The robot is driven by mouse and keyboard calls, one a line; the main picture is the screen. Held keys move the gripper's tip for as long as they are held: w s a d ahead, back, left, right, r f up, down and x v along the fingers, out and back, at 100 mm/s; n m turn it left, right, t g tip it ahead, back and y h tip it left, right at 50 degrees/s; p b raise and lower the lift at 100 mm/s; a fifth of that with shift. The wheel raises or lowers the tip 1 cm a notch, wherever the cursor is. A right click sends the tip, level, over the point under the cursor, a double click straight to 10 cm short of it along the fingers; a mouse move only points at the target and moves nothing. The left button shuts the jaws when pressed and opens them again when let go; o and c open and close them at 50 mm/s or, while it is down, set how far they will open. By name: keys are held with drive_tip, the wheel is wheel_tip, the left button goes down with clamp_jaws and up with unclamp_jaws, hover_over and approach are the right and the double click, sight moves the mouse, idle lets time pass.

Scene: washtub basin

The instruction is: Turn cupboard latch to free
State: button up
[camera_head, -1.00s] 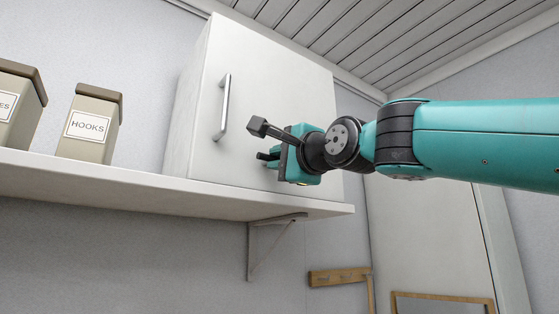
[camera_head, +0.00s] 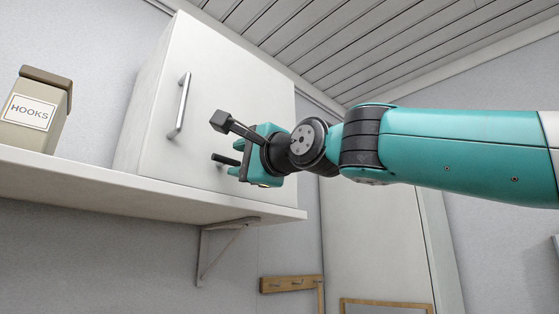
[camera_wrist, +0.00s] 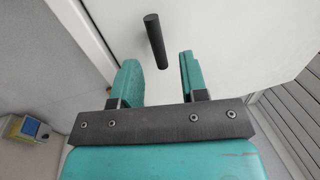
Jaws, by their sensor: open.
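The white cupboard (camera_head: 225,80) stands on a shelf, its door shut, with a silver bar handle (camera_head: 180,105). The latch (camera_head: 224,160) is a short dark bar low on the door, right of the handle; it also shows in the wrist view (camera_wrist: 155,40) as a dark rod against the white door. My teal gripper (camera_head: 243,160) is just right of the latch. In the wrist view my gripper (camera_wrist: 158,72) is open and empty, and the rod lies ahead of the gap between its fingers. I cannot tell whether either finger touches it.
The white shelf (camera_head: 130,195) runs under the cupboard, with a bracket (camera_head: 215,245) below. A tin labelled HOOKS (camera_head: 35,112) stands on it at left. A wooden peg rail (camera_head: 291,284) hangs on the wall below. A slatted ceiling (camera_head: 390,40) is above.

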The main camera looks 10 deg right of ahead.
drive_tip(key=b+v, duration=0.7)
drive_tip(key=v, duration=0.8)
wheel_tip(320, 180, down, 34)
drive_tip(key=n+g+h, duration=0.5)
drive_tip(key=n+g, duration=0.4)
drive_tip(key=n, duration=0.1)
drive_tip(key=s+d+f+n+g+h, duration=0.1)
drive_tip(key=s+d+f+n+g, duration=0.1)
drive_tip(key=s+f+n+g, duration=0.2)
drive_tip(key=s+d+f+n+g+h, duration=0.1)
drive_tip(key=s+d+f+n+g, duration=0.1)
drive_tip(key=s+f, duration=0.7)
wheel_tip(320, 180, down, 7)
drive_tip(key=n+g, duration=0.1)
drive_tip(key=n, duration=0.1)
drive_tip(key=shift+s+d+n+g, duration=0.3)
drive_tip(key=shift+s+g, duration=0.05)
drive_tip(key=shift+g, duration=0.05)
